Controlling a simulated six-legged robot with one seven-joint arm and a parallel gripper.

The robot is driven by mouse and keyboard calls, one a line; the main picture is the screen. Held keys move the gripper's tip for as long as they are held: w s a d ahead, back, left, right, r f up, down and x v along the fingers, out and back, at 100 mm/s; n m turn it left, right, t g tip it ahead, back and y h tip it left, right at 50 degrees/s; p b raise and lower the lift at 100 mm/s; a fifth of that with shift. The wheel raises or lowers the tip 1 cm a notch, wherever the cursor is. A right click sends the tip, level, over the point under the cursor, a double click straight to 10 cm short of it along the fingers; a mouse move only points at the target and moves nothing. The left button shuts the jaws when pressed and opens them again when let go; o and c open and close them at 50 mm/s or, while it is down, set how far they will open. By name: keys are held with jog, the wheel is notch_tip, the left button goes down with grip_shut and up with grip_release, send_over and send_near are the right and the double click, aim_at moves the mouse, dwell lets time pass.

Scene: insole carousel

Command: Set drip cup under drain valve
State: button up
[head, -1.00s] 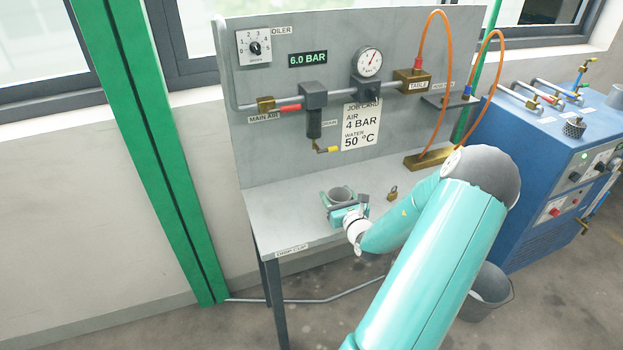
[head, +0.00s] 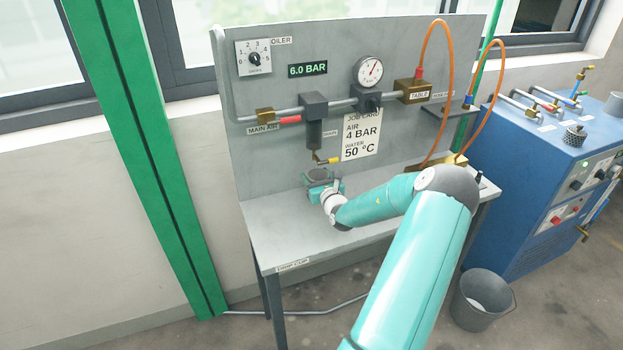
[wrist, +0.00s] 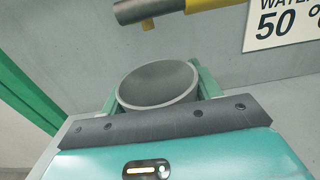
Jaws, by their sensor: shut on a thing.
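The grey drip cup (wrist: 158,84) is upright between the teal fingers of my gripper (head: 318,178), seen in the wrist view as the gripper (wrist: 155,92) with one finger on each side of the cup. The gripper is shut on the cup. In the head view the cup (head: 317,174) is low over the bench, near the panel; whether it touches the bench top I cannot tell. The drain valve (head: 327,160), a brass elbow with a yellow handle, hangs from the dark filter bowl, just above the cup. In the wrist view the valve (wrist: 150,20) crosses above and behind the cup.
The grey bench top (head: 280,222) is clear at the front left, with a DRIP CUP label (head: 293,265) on its front edge. A job card (head: 361,136) is on the panel, right of the valve. A brass block (head: 440,162) with orange hoses lies at the right.

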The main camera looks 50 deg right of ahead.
aim_at(315, 174)
jog(key=x, duration=0.3)
jog(key=shift+w+d, duration=0.15)
jog(key=shift+w, duration=0.05)
jog(key=shift+w+d+f, duration=0.1)
jog(key=shift+w+f, duration=0.05)
jog(key=shift+f, duration=0.7)
jog(key=shift+w+d+f, duration=0.1)
jog(key=shift+f, duration=0.8)
jog(key=shift+f, duration=0.1)
jog(key=o, duration=1)
jog(key=shift+c, duration=0.2)
